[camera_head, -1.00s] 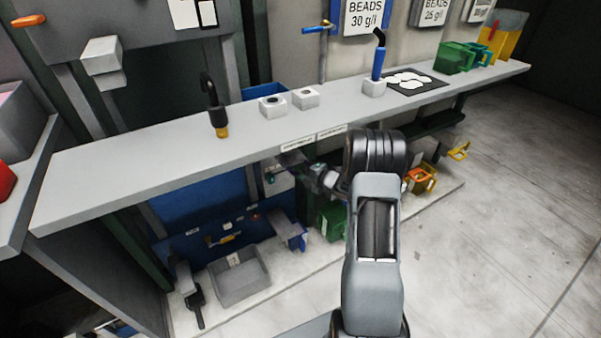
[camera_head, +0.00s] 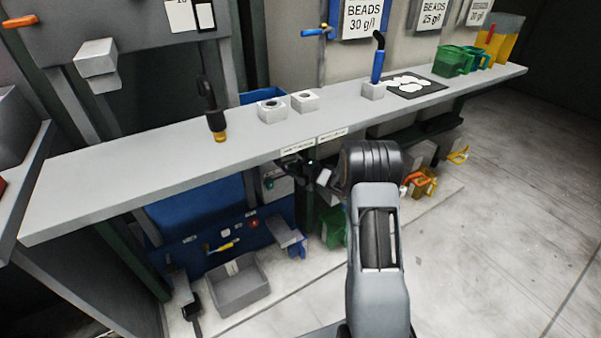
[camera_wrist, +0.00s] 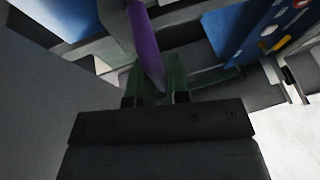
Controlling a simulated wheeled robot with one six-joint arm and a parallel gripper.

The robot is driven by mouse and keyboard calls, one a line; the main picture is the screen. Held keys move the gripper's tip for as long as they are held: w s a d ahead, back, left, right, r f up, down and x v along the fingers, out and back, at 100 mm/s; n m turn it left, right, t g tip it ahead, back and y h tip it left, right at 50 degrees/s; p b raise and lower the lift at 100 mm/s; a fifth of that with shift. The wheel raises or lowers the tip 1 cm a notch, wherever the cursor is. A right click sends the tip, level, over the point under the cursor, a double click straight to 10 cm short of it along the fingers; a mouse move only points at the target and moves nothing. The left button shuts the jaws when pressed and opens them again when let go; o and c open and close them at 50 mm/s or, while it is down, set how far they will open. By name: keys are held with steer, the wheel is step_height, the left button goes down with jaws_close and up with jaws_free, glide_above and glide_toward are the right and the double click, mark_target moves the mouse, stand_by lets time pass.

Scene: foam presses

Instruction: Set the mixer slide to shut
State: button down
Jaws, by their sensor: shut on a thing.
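In the wrist view a purple bar-shaped handle (camera_wrist: 146,40) runs down between the fingers of my gripper (camera_wrist: 154,88), which is shut on it. It looks like the handle of the mixer slide, but no label shows. The slide's own plate and its position cannot be made out. In the head view my gripper (camera_head: 287,168) is a dark shape under the front edge of the grey shelf (camera_head: 160,155), partly hidden by the shelf and my arm. The purple handle cannot be seen in the head view.
Below the shelf are a blue panel with small controls (camera_head: 205,252), a grey open bin (camera_head: 240,290) and a green container (camera_head: 333,228). Yellow and orange handled items (camera_head: 423,183) stand to the right of my arm. The floor at the right is clear.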

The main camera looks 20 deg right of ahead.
steer(key=c, duration=1.1)
jaws_free()
steer(key=shift+w+a, duration=0.1)
steer(key=shift+w, duration=0.1)
steer(key=shift+c, duration=0.2)
steer(key=shift+s, duration=0.1)
steer(key=p+v, duration=0.2)
steer(key=v, duration=1.1)
steer(key=shift+s+d, duration=0.25)
